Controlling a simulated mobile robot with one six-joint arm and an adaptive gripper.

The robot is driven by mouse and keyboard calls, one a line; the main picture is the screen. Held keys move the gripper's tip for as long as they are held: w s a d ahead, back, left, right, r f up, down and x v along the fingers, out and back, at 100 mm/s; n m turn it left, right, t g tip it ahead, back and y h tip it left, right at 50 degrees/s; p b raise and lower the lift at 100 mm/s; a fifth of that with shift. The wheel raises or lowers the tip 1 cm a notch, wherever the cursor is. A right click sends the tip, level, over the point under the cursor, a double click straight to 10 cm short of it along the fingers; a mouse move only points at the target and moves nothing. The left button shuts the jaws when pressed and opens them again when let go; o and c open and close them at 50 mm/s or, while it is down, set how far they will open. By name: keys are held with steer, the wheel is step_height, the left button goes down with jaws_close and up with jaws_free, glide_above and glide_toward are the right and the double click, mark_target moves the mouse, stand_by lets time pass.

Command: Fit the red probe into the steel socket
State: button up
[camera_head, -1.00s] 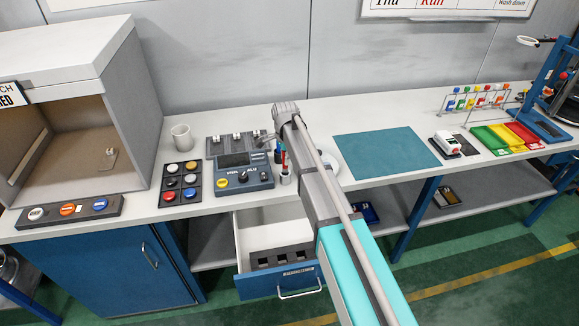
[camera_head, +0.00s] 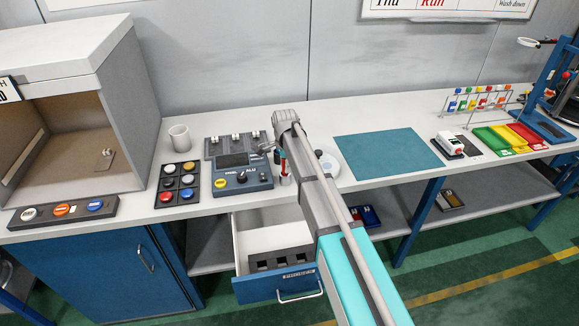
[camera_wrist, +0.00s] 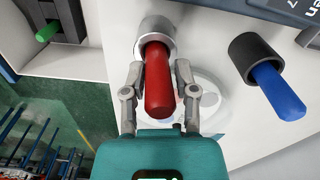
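The red probe (camera_wrist: 158,85) stands with its far end in the mouth of the steel socket (camera_wrist: 152,27) in the wrist view; its depth inside is hidden. My gripper (camera_wrist: 159,75) is open, with one finger on each side of the red probe. Narrow gaps seem to show between the fingers and the probe. In the head view the red probe (camera_head: 283,167) and the steel socket (camera_head: 285,180) show small beside my arm. My gripper is mostly hidden there behind the arm.
A blue probe (camera_wrist: 278,92) stands in a dark socket (camera_wrist: 255,55) close on the right. A green probe (camera_wrist: 47,32) lies at the open drawer (camera_head: 275,239). A control box (camera_head: 241,177) is left of the sockets. A round white item (camera_head: 328,162) and a teal mat (camera_head: 386,158) lie right.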

steer(key=shift+o, duration=1.1)
steer(key=shift+r, duration=0.15)
step_height(320, 180, up, 12)
steer(key=p, duration=1.2)
steer(key=shift+s, duration=0.15)
